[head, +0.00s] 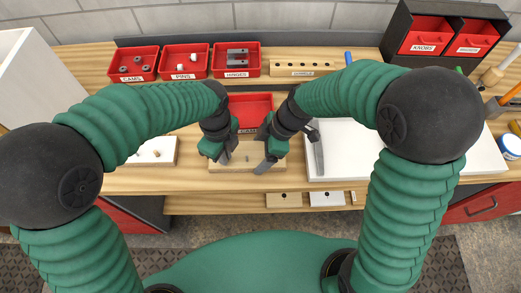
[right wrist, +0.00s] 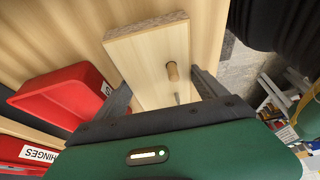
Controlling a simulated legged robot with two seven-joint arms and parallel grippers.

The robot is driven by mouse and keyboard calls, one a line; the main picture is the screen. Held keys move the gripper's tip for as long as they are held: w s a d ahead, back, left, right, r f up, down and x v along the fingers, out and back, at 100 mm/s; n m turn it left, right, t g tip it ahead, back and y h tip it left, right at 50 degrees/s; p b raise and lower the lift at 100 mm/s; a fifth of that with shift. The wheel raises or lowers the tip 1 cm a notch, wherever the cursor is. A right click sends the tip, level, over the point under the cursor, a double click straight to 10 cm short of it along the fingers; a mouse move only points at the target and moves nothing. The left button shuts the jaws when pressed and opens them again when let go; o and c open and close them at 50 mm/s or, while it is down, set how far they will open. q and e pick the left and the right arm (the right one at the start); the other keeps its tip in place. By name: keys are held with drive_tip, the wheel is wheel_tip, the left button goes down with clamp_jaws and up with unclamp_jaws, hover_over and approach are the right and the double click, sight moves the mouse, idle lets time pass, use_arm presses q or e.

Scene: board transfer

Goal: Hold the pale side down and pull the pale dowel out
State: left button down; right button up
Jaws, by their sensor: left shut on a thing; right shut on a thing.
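The pale side (head: 240,168), a light wooden board, lies flat on the bench in front of the middle red tray. It also shows in the right wrist view (right wrist: 150,60). The pale dowel (right wrist: 172,72) stands up from the board's face, with a small metal pin (right wrist: 178,98) beside it. My right gripper (right wrist: 161,77) has its fingers on both long edges of the board. My left gripper (head: 226,157) is shut at the board's left part; its fingertips' contact is mostly hidden. No finger touches the dowel in the right wrist view.
A red tray (head: 250,104) stands just behind the board. Labelled red bins (head: 185,62) line the back. A large white panel (head: 350,145) lies to the right, and a smaller pale panel (head: 158,151) to the left. Small blocks (head: 284,200) lie along the front edge.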

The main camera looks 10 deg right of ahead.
use_arm(q)
drive_tip(key=shift+r, duration=0.15)
idle(0.5)
drive_tip(key=shift+r, duration=1.45)
drive_tip(key=shift+r, duration=2.5)
drive_tip(key=shift+w, duration=0.1)
drive_tip(key=w+d, duration=0.2)
drive_tip(key=w, duration=0.4)
drive_tip(key=w+d, duration=0.3)
drive_tip(key=w, duration=0.4)
drive_tip(key=shift+d, duration=0.35)
drive_tip(key=shift+f, duration=0.1)
